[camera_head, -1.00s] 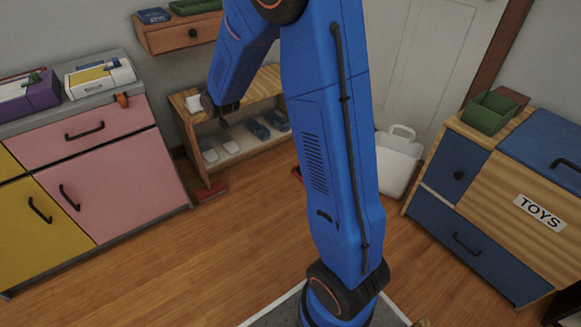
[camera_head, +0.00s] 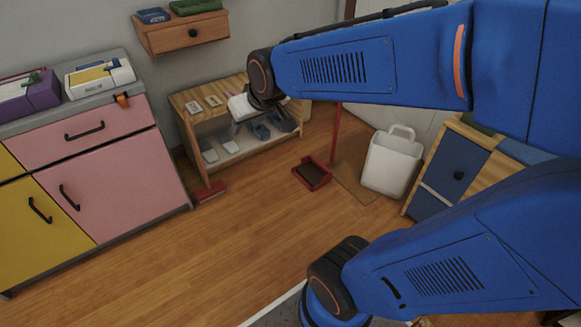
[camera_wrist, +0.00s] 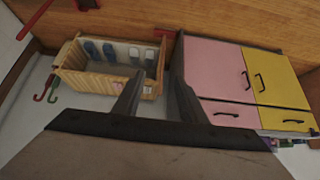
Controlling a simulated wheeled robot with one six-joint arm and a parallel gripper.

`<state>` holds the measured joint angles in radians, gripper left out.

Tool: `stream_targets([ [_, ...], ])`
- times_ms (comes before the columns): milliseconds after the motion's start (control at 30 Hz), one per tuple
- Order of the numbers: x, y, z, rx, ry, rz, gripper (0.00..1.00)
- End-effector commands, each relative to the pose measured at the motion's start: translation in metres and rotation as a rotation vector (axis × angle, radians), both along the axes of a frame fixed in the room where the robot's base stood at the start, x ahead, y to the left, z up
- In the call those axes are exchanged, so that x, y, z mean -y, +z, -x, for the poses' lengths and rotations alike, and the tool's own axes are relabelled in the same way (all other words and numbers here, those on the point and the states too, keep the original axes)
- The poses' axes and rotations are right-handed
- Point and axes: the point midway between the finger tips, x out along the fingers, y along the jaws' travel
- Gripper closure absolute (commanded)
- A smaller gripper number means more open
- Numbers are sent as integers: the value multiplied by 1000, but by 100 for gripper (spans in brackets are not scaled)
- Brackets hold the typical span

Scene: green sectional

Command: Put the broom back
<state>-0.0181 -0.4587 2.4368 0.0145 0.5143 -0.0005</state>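A low red piece (camera_head: 211,191), which looks like the broom's head, is on the floor by the left front leg of the shoe rack, close to the pink cabinet. It also shows in the wrist view (camera_wrist: 165,32). I cannot make out its handle. My gripper (camera_wrist: 158,72) is open, with nothing between its fingers in the wrist view. In the head view it is in front of the rack's top, apart from the red piece, its fingers partly hidden. A red dustpan (camera_head: 312,173) with an upright red handle (camera_head: 336,133) stands right of the rack.
The wooden shoe rack (camera_head: 190,96) holds several shoes. The pink cabinet (camera_head: 112,185) stands left of it, a drawer shelf (camera_head: 185,36) hangs above. A white bin (camera_head: 391,163) stands at right. Hooked red and green handles (camera_wrist: 42,92) show beyond the rack. The floor (camera_head: 225,245) in front is clear.

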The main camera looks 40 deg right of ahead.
Motion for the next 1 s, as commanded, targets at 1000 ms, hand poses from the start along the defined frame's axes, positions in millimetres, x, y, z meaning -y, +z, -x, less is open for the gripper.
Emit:
stream_targets([
  [1000,9,-19,184,-236,-9,17,62],
])
